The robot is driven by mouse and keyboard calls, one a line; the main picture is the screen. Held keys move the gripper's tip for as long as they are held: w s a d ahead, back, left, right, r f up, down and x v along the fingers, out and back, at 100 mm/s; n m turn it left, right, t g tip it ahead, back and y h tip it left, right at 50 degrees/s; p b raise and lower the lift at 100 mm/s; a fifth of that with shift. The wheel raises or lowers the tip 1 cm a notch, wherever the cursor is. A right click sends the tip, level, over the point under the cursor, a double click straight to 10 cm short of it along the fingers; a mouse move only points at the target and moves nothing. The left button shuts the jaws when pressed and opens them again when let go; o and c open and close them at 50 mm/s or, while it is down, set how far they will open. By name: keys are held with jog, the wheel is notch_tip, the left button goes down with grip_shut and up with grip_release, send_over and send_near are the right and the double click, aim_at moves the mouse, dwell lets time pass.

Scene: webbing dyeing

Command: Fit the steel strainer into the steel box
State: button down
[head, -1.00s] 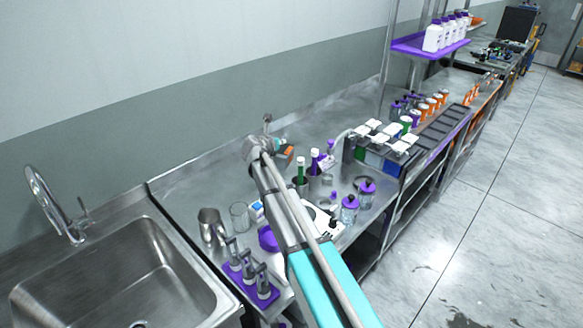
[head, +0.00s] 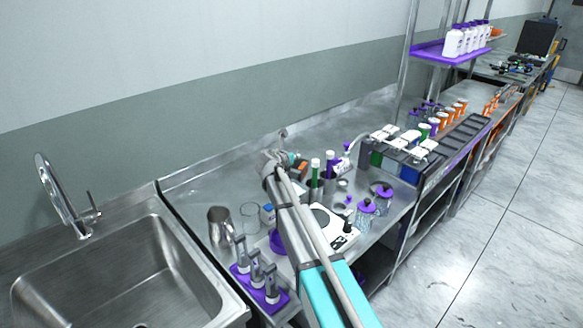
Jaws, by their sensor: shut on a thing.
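My arm reaches over the steel bench from the bottom of the head view. Its far end, with my gripper (head: 283,136), is near the back of the bench. The end is small, and my own wrist covers part of it. I cannot make out the fingers or what is between them. I cannot pick out the steel strainer. I cannot say for sure which thing is the steel box.
A sink (head: 120,270) lies at the left, with a steel jug (head: 220,228) and a purple rack (head: 262,291) beside it. A white device (head: 341,230), purple-lidded jars (head: 367,208) and a row of dark tanks (head: 410,172) stand right of my arm. The bench's back left is clear.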

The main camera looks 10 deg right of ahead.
aim_at(300, 164)
jog(key=shift+f+b, duration=1.9)
jog(key=shift+f, duration=0.1)
jog(key=shift+s+f+b, duration=0.1)
jog(key=shift+b, duration=0.2)
